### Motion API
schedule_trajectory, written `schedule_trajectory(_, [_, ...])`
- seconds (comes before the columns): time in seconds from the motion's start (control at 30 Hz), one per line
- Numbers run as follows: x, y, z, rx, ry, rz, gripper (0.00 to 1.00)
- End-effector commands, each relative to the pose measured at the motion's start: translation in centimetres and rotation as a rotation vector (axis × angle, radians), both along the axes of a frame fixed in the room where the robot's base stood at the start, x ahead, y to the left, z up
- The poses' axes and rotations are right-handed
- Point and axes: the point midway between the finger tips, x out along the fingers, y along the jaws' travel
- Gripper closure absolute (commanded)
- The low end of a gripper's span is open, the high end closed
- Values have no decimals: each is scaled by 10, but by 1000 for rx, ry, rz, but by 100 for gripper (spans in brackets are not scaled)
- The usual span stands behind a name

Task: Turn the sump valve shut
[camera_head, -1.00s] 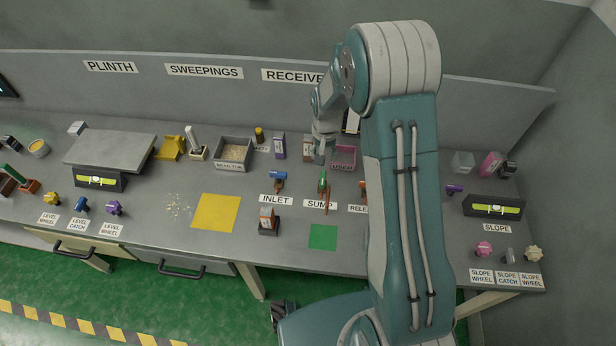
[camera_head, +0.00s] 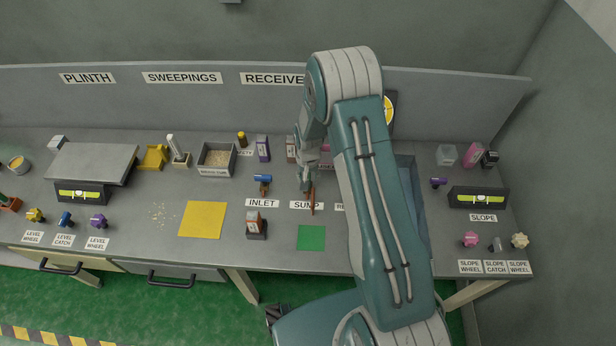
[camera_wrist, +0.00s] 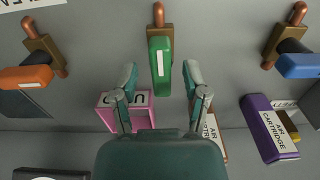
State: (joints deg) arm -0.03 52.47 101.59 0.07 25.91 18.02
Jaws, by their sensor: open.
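The sump valve's green handle (camera_wrist: 160,68) shows in the wrist view, lying in line with its copper pipe (camera_wrist: 158,15). My gripper (camera_wrist: 160,82) is open, with one finger on each side of the handle. A gap shows between each finger and the handle. In the head view my gripper (camera_head: 305,184) hangs over the valve just behind the SUMP label (camera_head: 306,205) and hides the green handle. The copper pipe (camera_head: 312,200) sticks out toward the front there.
The blue-handled inlet valve (camera_head: 263,180) stands left of the sump valve. An orange-handled valve (camera_wrist: 27,77) stands on its other side, handle crosswise. A pink box (camera_wrist: 143,117) and a purple air cartridge box (camera_wrist: 270,128) stand behind. A green square (camera_head: 311,237) lies in front.

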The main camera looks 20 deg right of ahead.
Motion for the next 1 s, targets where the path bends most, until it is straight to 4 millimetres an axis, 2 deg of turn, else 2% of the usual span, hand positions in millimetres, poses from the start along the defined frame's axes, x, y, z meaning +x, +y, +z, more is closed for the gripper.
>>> schedule_trajectory(0.07, [0,1,0,0,0,1,41])
schedule_trajectory(0.1, [0,1,0,-1,0,1,46])
schedule_trajectory(0.17, [0,1,0,-1,0,1,73])
schedule_trajectory(0.2, [0,1,0,-1,0,1,90])
schedule_trajectory(0.23, [0,1,0,-1,0,1,100])
schedule_trajectory(0.67, [0,1,0,0,1,-27,100])
schedule_trajectory(1.0, [0,1,-1,-1,1,-230,100])
